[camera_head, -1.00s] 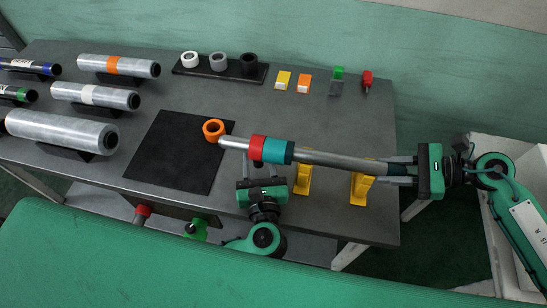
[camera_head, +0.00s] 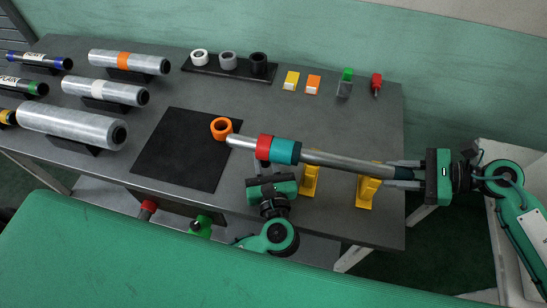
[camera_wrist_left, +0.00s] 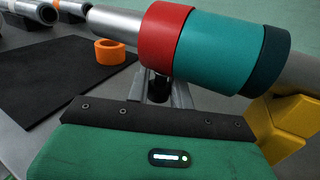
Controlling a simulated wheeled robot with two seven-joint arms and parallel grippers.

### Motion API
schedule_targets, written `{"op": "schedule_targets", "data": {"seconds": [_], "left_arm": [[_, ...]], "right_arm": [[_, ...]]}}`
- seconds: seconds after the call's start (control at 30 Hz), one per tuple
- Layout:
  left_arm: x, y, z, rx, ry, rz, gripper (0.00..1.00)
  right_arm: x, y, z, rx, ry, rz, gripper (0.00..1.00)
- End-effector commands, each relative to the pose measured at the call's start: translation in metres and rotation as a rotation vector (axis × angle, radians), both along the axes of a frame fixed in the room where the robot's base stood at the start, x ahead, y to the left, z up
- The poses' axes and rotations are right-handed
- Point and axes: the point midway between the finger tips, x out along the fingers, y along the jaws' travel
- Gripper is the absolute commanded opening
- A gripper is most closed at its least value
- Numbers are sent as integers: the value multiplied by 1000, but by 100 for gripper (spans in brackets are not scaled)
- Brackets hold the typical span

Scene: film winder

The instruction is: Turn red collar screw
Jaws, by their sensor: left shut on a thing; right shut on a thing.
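The red collar (camera_head: 264,147) sits on the shaft (camera_head: 335,162) beside a teal sleeve (camera_head: 286,151). In the left wrist view the red collar (camera_wrist_left: 165,36) is just above my left fingers, with the teal sleeve (camera_wrist_left: 220,48) to its right. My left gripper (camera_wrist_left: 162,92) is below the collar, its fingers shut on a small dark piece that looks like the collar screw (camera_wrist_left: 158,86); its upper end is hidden. My right gripper (camera_head: 403,175) is shut on the right end of the shaft and holds it above the table.
Yellow stands (camera_head: 309,181) are under the shaft. An orange ring (camera_head: 221,128) sits on a black mat (camera_head: 175,165) by the shaft's left end. Metal rolls (camera_head: 70,125) lie at the left. Small rings, tags and tools line the table's back edge.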

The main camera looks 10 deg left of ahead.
Motion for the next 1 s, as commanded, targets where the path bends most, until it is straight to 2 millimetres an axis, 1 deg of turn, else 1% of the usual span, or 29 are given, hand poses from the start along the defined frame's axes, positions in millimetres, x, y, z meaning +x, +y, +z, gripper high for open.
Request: {"op": "schedule_targets", "data": {"seconds": [0.1, 0.3, 0.7, 0.73, 0.8, 0.83, 1.0], "left_arm": [[0, -1, -1, 3, 4, 68, 0], [0, 0, 0, 14, 3, 149, 0], [0, 0, 0, 19, 3, 168, 0], [0, 0, 0, 19, 3, 168, 24], [0, 0, 0, 19, 3, 168, 38], [0, 0, 0, 19, 3, 168, 43], [0, 0, 0, 19, 3, 168, 43]], "right_arm": [[0, 0, 1, 1, -1, 0, 8], [0, 0, 1, 1, -1, 0, 8], [0, 0, 1, 1, -1, 0, 8], [0, 0, 1, 1, -1, 0, 8], [0, 0, 1, 1, -1, 0, 8], [0, 0, 1, 1, -1, 0, 8], [0, 0, 1, 1, -1, 0, 8]]}}
